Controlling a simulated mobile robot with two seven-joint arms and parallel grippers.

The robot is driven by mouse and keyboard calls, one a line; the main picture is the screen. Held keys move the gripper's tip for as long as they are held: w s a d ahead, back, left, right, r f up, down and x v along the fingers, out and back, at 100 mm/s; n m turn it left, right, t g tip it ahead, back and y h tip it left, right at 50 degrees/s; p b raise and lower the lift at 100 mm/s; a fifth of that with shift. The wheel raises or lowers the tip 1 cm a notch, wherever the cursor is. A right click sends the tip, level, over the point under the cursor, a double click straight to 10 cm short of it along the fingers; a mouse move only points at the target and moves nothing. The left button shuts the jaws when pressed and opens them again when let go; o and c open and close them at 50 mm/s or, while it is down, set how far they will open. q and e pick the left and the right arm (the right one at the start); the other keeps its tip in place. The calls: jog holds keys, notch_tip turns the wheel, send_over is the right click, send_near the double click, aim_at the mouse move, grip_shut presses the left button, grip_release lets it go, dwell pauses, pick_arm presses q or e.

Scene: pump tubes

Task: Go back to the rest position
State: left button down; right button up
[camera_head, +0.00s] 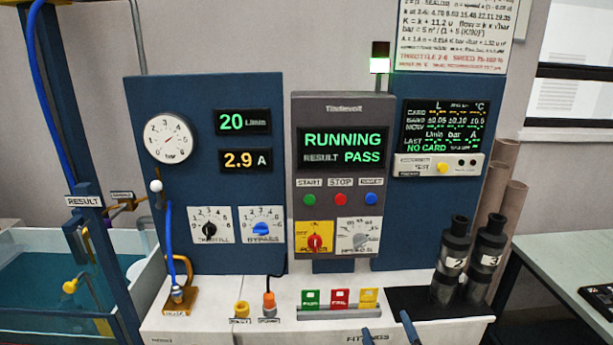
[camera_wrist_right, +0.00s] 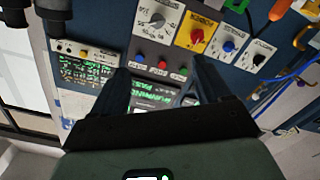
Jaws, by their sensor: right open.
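My right gripper (camera_head: 388,332) shows only as two blue fingertips at the bottom edge of the head view, in front of the bench's front edge. In the right wrist view the right gripper (camera_wrist_right: 160,82) is open, its two fingers apart with nothing between them. The control panel (camera_head: 343,190) stands beyond it, its display reading RUNNING and RESULT PASS; the panel display also shows upside down between the fingers in the wrist view (camera_wrist_right: 153,98). My left gripper is not in view.
Black cylinders numbered 2 (camera_head: 453,262) and 3 (camera_head: 487,258) stand at the bench's right. Green, red and yellow tags (camera_head: 340,299) sit in a rack at the front. A water tank (camera_head: 40,265) and blue post (camera_head: 72,150) are at left; a grey-green table (camera_head: 570,260) is at right.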

notch_tip(320, 180, down, 16)
jog(key=m+g+p, duration=0.1)
jog(key=g+p, duration=0.1)
jog(key=g, duration=0.3)
jog(key=s+f+m+g+p, duration=0.25)
jog(key=s+f+g, duration=0.5)
jog(key=f, duration=0.85)
pick_arm(q)
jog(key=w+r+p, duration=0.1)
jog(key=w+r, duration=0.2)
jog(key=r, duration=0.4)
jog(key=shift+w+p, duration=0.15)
jog(key=shift+p, duration=0.25)
pick_arm(e)
jog(key=s+a+f+m+g+y, duration=0.1)
jog(key=s+f+m+g, duration=0.2)
jog(key=s, duration=0.8)
jog(key=s+a+f+m+g+y, duration=0.2)
jog(key=s+f, duration=0.5)
jog(key=s, duration=0.5)
jog(key=shift+a+f+m+g, duration=0.25)
jog(key=shift+m+g, duration=0.4)
jog(key=shift+m, duration=0.3)
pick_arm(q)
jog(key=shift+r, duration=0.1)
